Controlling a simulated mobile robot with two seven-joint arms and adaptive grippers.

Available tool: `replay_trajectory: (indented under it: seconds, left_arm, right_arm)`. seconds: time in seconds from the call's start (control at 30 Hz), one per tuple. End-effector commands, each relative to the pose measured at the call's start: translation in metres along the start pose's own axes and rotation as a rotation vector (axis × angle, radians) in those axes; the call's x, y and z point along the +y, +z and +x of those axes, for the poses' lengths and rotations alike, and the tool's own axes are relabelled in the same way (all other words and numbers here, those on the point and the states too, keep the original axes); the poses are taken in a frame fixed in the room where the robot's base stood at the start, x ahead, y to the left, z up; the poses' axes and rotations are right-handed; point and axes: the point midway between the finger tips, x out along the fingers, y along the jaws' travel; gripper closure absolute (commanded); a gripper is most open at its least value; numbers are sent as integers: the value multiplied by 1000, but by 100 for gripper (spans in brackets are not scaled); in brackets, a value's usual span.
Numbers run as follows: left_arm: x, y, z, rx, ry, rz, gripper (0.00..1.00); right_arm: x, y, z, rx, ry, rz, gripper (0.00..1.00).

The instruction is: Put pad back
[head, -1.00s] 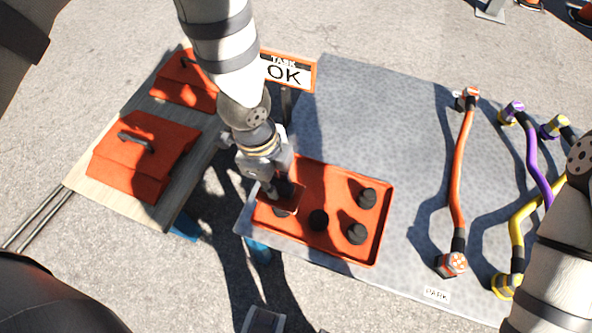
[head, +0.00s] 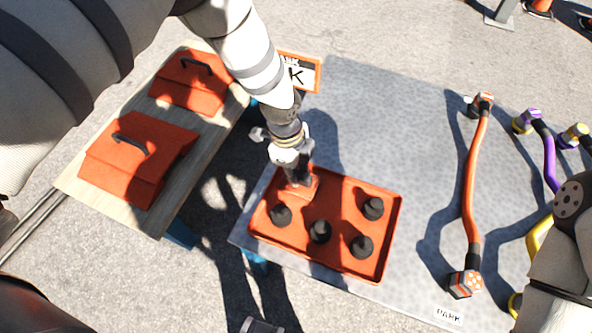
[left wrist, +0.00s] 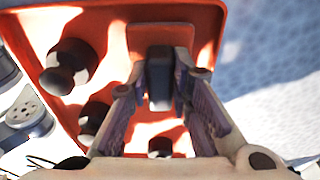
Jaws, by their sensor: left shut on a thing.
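My left gripper (head: 300,180) is shut on the dark grip of a small orange square pad (head: 304,192). The pad is over the upper left part of the orange tray (head: 330,267); I cannot tell whether it touches the tray floor. In the left wrist view the two fingers (left wrist: 165,95) are on either side of the dark grip, and the pad (left wrist: 150,38) shows flat beyond it. Several black knobs (head: 320,231) stand in the tray; one (left wrist: 72,68) is large at left in the left wrist view. My right gripper is out of view.
The tray is on a speckled grey table (head: 400,150) with an orange cable (head: 471,180), a purple cable (head: 549,165) and a yellow one. A wooden bench (head: 75,190) at left holds two orange toolboxes (head: 137,155).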

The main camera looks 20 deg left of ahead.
Motion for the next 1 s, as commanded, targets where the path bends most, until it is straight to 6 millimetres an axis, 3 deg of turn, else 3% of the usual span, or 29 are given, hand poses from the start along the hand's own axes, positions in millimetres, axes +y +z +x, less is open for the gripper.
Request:
replay_trajectory:
  seconds: [0.03,0.07,0.13,0.47,0.57,0.8,1.0]
  left_arm:
    - [1,0,3,0,2,0,100]
    - [0,0,3,0,1,0,76]
    - [0,0,2,0,1,0,60]
    - [0,0,-3,0,-2,0,60]
    - [-2,0,-21,0,-5,-1,60]
    - [-2,-1,-88,1,-6,-1,60]
    - [0,0,-118,1,-2,-1,60]
  right_arm:
    - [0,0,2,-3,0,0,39]
    - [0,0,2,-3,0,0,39]
    - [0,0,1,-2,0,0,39]
    - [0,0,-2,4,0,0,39]
    - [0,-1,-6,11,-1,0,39]
    - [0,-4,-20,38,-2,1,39]
    - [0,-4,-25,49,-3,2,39]
